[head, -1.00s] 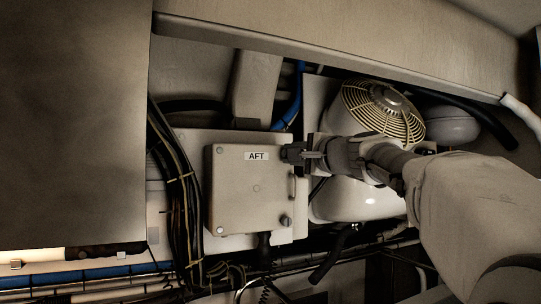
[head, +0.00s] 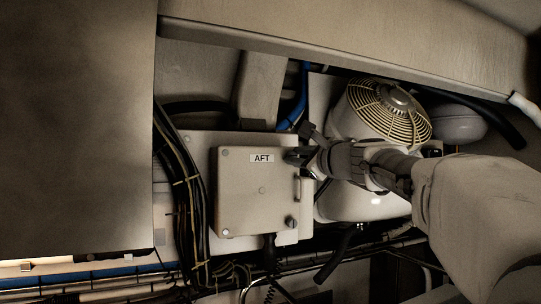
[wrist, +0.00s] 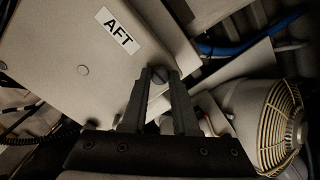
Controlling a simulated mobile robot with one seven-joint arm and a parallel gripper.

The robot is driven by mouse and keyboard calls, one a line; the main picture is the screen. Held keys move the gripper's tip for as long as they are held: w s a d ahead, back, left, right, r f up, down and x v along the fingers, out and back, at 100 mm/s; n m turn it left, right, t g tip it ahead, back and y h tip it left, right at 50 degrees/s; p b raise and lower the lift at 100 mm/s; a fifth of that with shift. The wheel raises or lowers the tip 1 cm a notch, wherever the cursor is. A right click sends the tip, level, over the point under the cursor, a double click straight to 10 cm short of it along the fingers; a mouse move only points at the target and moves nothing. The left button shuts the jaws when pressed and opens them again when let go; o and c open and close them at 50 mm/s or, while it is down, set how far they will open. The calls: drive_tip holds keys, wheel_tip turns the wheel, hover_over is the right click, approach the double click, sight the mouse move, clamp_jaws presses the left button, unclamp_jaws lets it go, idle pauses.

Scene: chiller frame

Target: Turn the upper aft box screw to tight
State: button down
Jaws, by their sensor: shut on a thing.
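The pale grey box labelled AFT (head: 240,190) is mounted on a light plate and shut. In the wrist view the box (wrist: 60,40) appears tilted, with its label at the top. A round slotted screw head (wrist: 158,76) at the box's upper right corner sits between my fingertips. My gripper (head: 292,157) reaches in from the right to that corner and hides the screw in the head view. In the wrist view my gripper (wrist: 159,78) is shut on the screw, one finger on each side.
A handle (head: 298,188) and a lower right screw (head: 292,222) are on the box's right side. A fan with a yellow guard (head: 390,108) is behind my arm. Dark cables (head: 190,200) hang left of the box. A blue hose (head: 297,105) runs above.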

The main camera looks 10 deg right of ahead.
idle(0.5)
drive_tip(key=c, duration=0.7)
unclamp_jaws()
drive_tip(key=b+v, duration=0.3)
drive_tip(key=v, duration=1.4)
drive_tip(key=shift+s, duration=0.2)
